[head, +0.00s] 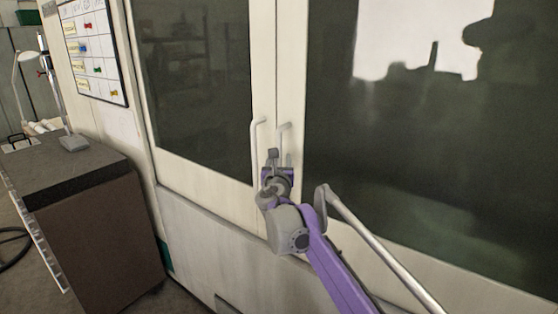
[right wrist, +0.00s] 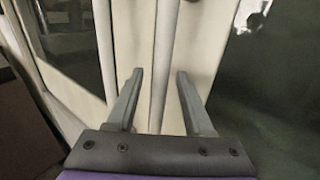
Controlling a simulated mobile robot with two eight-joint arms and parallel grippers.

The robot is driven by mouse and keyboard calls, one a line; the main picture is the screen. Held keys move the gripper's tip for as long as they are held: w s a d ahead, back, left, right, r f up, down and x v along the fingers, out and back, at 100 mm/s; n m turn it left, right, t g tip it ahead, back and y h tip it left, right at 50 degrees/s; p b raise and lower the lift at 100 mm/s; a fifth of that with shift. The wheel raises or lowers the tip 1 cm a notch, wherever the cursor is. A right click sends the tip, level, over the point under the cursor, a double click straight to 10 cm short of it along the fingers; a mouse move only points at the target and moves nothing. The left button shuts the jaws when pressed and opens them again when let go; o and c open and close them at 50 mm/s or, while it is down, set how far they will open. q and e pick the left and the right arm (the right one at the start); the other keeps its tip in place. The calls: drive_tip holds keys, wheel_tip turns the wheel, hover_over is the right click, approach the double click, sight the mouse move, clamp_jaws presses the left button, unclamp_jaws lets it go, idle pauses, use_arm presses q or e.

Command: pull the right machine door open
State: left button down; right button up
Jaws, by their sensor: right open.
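The right machine door (head: 292,60) is shut, with a pale frame and a large dark window. Its upright pale handle (head: 284,135) is near the door's left edge, and its lower part is hidden behind my right gripper (head: 275,160). In the right wrist view my right gripper (right wrist: 160,73) is open, its two grey fingers pointing at the door frames. My left gripper is not in view.
The left machine door (head: 200,168) is shut beside it, and its own handle (head: 256,140) stands close to my right gripper. A dark-topped cabinet (head: 95,225) with a lamp (head: 72,142) stands at the left. A whiteboard (head: 92,50) hangs above it.

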clamp_jaws()
idle(1.4)
